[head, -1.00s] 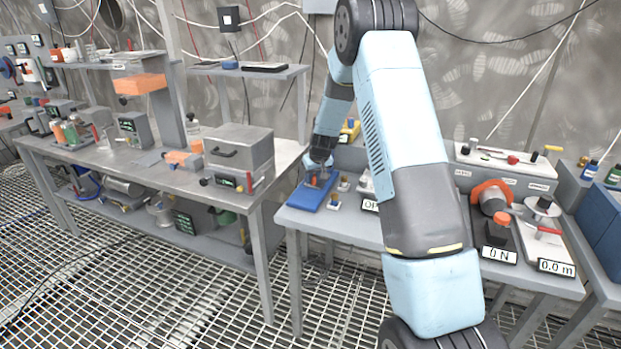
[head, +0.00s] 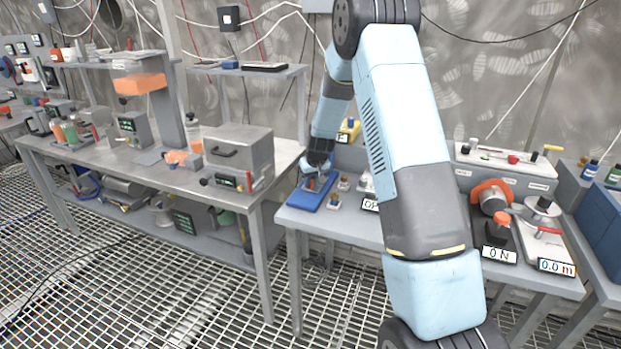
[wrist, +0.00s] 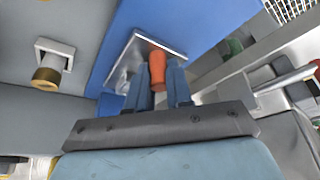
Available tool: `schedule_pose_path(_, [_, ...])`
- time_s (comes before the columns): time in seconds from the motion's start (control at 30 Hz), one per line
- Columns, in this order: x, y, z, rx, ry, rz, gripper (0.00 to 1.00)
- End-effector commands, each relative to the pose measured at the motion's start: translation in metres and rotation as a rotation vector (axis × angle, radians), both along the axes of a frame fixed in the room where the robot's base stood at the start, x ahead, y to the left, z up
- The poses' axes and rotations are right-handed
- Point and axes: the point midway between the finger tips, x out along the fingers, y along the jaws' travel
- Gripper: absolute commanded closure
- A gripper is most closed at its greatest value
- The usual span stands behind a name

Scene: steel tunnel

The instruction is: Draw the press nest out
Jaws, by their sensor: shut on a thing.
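A blue base (head: 318,204) lies at the left end of the right-hand bench, under my gripper. In the wrist view the blue base (wrist: 222,18) carries a shiny metal plate (wrist: 127,58), with an upright orange handle (wrist: 157,66) at it. My gripper (wrist: 158,84) is shut on the orange handle, one finger on each side. In the head view my gripper (head: 313,181) is small and partly hides the handle. I cannot tell which part is the nest itself, or whether the plate is clear of the base.
A brass-tipped fitting on a square plate (wrist: 50,68) stands beside the blue base. Small knobs stand right of it in the head view. A grey box (head: 240,148) sits on the left bench (head: 150,180), across a narrow gap. My arm hides the bench's middle.

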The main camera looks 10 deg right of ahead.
Motion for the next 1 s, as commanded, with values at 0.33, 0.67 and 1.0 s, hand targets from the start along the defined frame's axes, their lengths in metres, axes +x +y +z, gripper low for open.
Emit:
schedule_pose_path(0.33, [-0.059,0.043,0.0,0.0,0.001,0.003,1.0])
schedule_pose_path(0.67, [-0.062,0.045,0.0,0.0,0.0,0.002,1.0])
schedule_pose_path(1.0, [-0.062,0.046,0.0,0.0,0.0,0.003,0.69])
